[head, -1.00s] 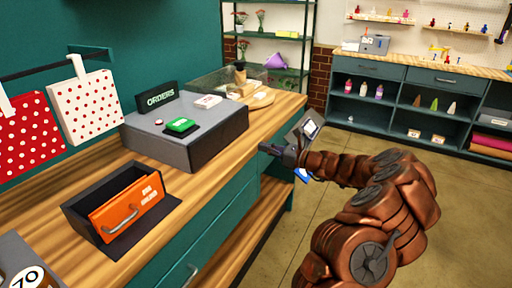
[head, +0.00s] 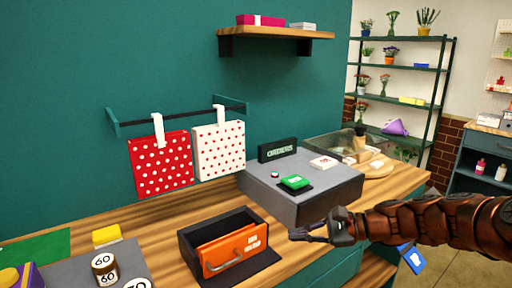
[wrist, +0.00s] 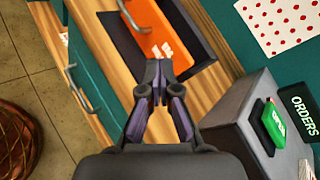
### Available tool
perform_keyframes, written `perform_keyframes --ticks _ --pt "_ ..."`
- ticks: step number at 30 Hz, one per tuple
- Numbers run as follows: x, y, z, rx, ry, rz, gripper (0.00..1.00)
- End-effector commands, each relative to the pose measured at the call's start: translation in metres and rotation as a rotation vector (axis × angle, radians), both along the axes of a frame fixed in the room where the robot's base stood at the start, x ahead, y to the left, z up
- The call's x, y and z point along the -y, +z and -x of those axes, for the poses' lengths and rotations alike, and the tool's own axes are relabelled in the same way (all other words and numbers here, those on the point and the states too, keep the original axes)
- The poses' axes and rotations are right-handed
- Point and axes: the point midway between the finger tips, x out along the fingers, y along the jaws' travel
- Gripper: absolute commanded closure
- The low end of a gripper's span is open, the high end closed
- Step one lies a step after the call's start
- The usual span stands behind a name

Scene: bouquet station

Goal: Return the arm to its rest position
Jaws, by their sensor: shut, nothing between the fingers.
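My gripper (head: 318,233) is at the end of my brown arm, which reaches in from the right in the head view. It is in front of the grey order box and to the right of the orange drawer (head: 228,253). In the wrist view my gripper (wrist: 157,90) has its fingertips together with nothing between them. The orange drawer (wrist: 150,30) with its metal handle lies beyond the fingertips there, apart from them.
The wooden counter (head: 160,230) holds the dark drawer housing (head: 190,240), the grey box (head: 340,190) with a green item (head: 294,182), and round "60" weights (head: 104,264). Red (head: 163,165) and white (head: 219,150) dotted bags hang from a rail.

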Motion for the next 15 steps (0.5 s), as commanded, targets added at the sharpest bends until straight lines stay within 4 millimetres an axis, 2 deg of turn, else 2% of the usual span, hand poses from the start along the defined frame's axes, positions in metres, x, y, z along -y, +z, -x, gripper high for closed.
perform_keyframes --ticks 1,3,6,11,15 --pt "-0.015 0.003 0.020 0.033 0.064 0.058 1.00" --pt "-0.030 0.001 0.045 0.074 0.149 0.138 1.00" --pt "-0.045 -0.005 0.084 0.127 0.271 0.251 1.00" --pt "-0.053 -0.020 0.141 0.203 0.456 0.429 1.00" --pt "-0.045 -0.033 0.187 0.259 0.609 0.583 1.00"
